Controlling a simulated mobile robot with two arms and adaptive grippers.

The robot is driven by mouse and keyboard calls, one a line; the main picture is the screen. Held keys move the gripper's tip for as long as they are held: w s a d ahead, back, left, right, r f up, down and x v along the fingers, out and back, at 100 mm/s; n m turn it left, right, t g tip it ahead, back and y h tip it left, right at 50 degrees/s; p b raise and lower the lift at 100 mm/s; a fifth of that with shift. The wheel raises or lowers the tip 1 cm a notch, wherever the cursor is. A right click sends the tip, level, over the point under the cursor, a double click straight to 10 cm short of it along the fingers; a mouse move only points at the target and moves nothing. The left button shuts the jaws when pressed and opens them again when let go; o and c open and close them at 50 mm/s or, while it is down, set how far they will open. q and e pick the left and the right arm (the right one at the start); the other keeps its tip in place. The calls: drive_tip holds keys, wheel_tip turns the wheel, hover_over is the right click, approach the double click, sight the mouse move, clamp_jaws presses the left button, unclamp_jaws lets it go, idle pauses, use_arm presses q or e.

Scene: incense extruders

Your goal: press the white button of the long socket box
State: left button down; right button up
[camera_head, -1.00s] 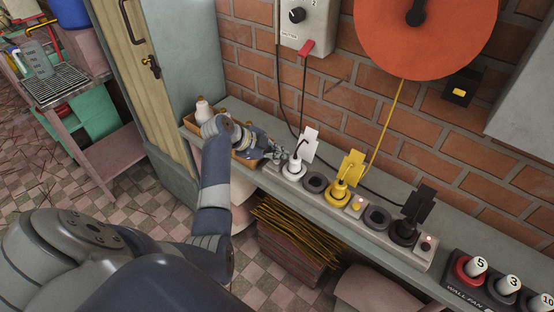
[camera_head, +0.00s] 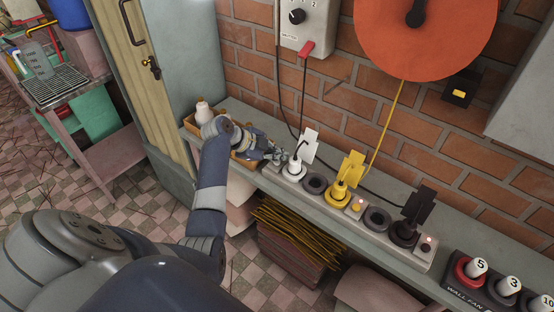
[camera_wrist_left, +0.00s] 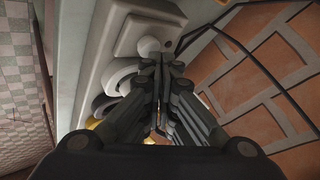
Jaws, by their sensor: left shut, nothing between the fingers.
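The long grey socket box (camera_head: 336,212) lies along the shelf by the brick wall. It carries a white plug (camera_head: 295,167), a yellow plug (camera_head: 338,190) and a black plug (camera_head: 403,232), with dark empty sockets between. My left gripper (camera_head: 280,156) is shut and empty over the box's left end, beside the white plug. In the left wrist view, the white button (camera_wrist_left: 148,46) sits on a pale square plate at the box's end. The fingertips (camera_wrist_left: 159,62) appear just below it in that picture; contact cannot be told. My right gripper is out of view.
A wooden tray (camera_head: 242,161) with a white bottle (camera_head: 203,112) is left of the box. A switch box (camera_head: 309,25) and an orange disc (camera_head: 415,40) are on the wall, with cords hanging down. A numbered plug block (camera_head: 470,291) stands at right.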

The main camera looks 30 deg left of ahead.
sight(278, 163)
use_arm(q)
wheel_tip(278, 163, up, 6)
drive_tip(key=p, duration=0.4)
drive_tip(key=shift+r+p, duration=0.1)
drive_tip(key=shift+p, duration=0.3)
idle(0.4)
